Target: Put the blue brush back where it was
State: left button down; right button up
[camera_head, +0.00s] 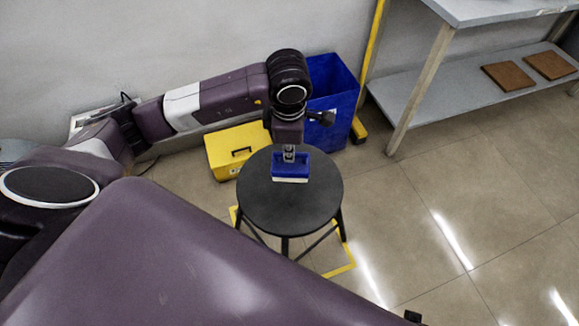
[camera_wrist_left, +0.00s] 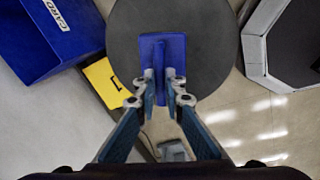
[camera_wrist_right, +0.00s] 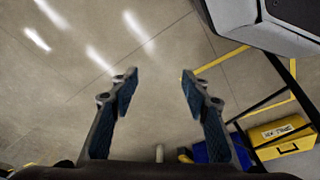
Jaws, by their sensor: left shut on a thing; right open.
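The blue brush (camera_head: 290,168) has a blue back and a pale bristle edge underneath. My left gripper (camera_head: 289,153) is shut on it from above, over the round black stool (camera_head: 262,214). In the left wrist view the blue brush (camera_wrist_left: 162,52) sits between the fingertips of the left gripper (camera_wrist_left: 164,82), with the stool's dark seat (camera_wrist_left: 205,30) behind it. I cannot tell whether the bristles touch the seat. My right gripper (camera_wrist_right: 158,82) is open and empty above the floor in the right wrist view.
A yellow toolbox (camera_head: 228,152) and a blue bin (camera_head: 340,85) stand behind the stool by the wall. Yellow floor tape (camera_head: 345,268) runs around the stool legs. A grey shelf table (camera_head: 400,100) with two brown boards stands at the back right. Floor at right is clear.

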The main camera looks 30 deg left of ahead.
aim_at(289, 164)
pick_arm(q)
notch_tip(289, 164, down, 6)
jog(key=shift+f+b, duration=0.1)
jog(key=shift+b, duration=0.3)
jog(key=shift+f, duration=0.3)
pick_arm(e)
jog(key=r, duration=0.1)
jog(key=w+r, duration=0.1)
jog(key=r, duration=0.1)
jog(key=shift+r, duration=0.15)
pick_arm(q)
jog(key=c, duration=2)
grip_release()
jog(key=shift+r, duration=0.15)
pick_arm(e)
jog(key=shift+a+r, duration=0.1)
pick_arm(q)
jog(key=r, duration=0.4)
jog(key=s+r+p, duration=0.1)
jog(key=r, duration=0.6)
jog(key=shift+s+d+r+p, duration=0.3)
jog(key=shift+d+r+p, duration=0.05)
jog(key=shift+d, duration=0.05)
pick_arm(e)
notch_tip(289, 164, down, 6)
jog(key=s, duration=0.2)
jog(key=shift+r, duration=0.1)
